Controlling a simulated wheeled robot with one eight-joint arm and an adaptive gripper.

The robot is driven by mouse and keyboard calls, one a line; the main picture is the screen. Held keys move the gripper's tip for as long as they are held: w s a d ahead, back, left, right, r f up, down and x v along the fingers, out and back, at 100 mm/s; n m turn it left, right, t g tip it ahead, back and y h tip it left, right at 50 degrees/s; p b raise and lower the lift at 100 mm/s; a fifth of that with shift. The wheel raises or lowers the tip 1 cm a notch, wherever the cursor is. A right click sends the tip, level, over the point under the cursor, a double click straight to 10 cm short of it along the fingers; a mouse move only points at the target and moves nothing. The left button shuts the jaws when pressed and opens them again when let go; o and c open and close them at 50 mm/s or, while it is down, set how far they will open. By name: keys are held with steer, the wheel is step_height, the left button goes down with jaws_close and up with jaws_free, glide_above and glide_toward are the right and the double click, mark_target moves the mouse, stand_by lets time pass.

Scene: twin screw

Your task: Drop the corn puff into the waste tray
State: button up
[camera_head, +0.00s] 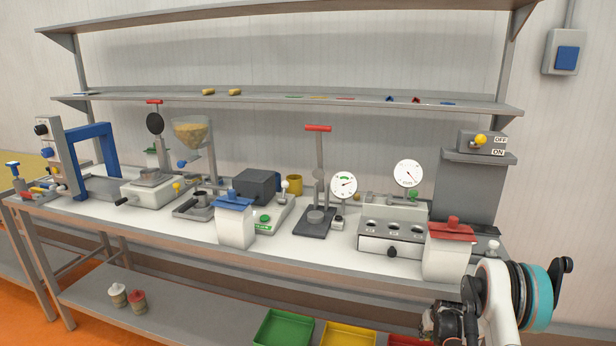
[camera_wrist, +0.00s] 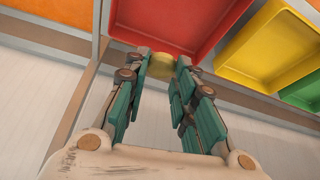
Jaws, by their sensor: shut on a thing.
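My gripper (camera_wrist: 160,70) shows in the wrist view, its teal fingers shut on a small yellow corn puff (camera_wrist: 162,66) at the fingertips. Behind the puff in this view is the red tray (camera_wrist: 175,22), with its near rim by the fingertips. I cannot tell how high the puff is above it. The red tray also shows at the bottom edge of the head view (camera_head: 408,340), mostly cut off. No label marks which tray is for waste. My arm is at the lower right of the head view; the fingertips are not visible there.
A yellow tray (camera_head: 348,335) and a green tray (camera_head: 284,328) stand beside the red one. The bench (camera_head: 150,226) above carries gauges, a hopper and lidded white containers. Two small jars (camera_head: 127,298) stand on the lower shelf.

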steer(key=shift+f+b, duration=1.05)
steer(key=shift+f, duration=1.85)
steer(key=o, duration=0.7)
steer(key=shift+v, duration=3.8)
steer(key=shift+s, duration=0.1)
